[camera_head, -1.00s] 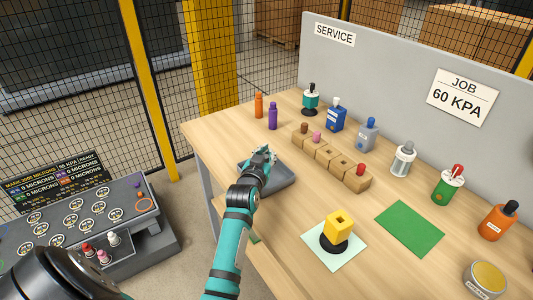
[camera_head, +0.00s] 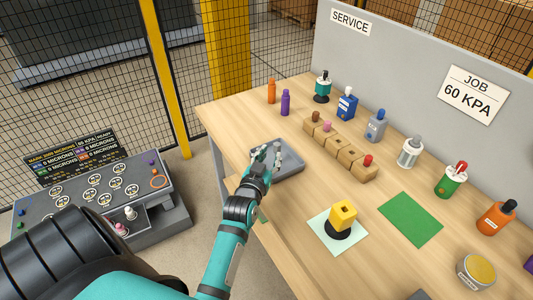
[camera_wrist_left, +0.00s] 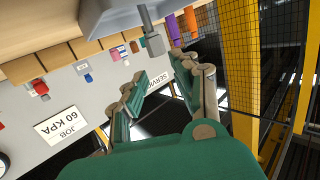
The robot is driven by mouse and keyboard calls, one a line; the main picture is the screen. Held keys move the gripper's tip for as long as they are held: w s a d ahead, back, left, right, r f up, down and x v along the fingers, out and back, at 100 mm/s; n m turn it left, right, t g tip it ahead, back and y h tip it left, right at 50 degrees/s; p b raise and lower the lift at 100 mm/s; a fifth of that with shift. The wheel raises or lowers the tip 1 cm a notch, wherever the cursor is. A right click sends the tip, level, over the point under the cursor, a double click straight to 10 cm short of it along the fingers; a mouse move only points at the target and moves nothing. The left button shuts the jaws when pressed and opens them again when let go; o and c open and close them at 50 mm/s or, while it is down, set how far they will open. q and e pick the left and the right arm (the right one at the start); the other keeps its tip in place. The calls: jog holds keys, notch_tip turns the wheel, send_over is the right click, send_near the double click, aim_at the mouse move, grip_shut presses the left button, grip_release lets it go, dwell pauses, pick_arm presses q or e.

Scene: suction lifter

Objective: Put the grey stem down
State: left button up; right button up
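The grey stem (camera_head: 278,153) stands upright in the dark grey tray (camera_head: 293,172) near the left edge of the table. My left gripper (camera_head: 261,158) is at the tray's left side, beside the stem. In the left wrist view, which is turned over, the grey stem (camera_wrist_left: 152,41) hangs down from the top, just beyond the fingertips. There, the fingers of the left gripper (camera_wrist_left: 172,80) are apart with nothing between them. My right gripper is not in view.
A wooden block (camera_head: 345,152) with coloured plugs lies behind the tray. An orange bottle (camera_head: 272,91) and a purple bottle (camera_head: 285,102) stand at the back left. A yellow piece on a black cup (camera_head: 342,216) and a green mat (camera_head: 410,219) are to the right.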

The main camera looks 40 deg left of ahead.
pick_arm(q)
jog(key=v, duration=0.2)
jog(key=shift+s+d+p, duration=0.15)
jog(key=shift+s+p, duration=0.2)
dwell(1.0)
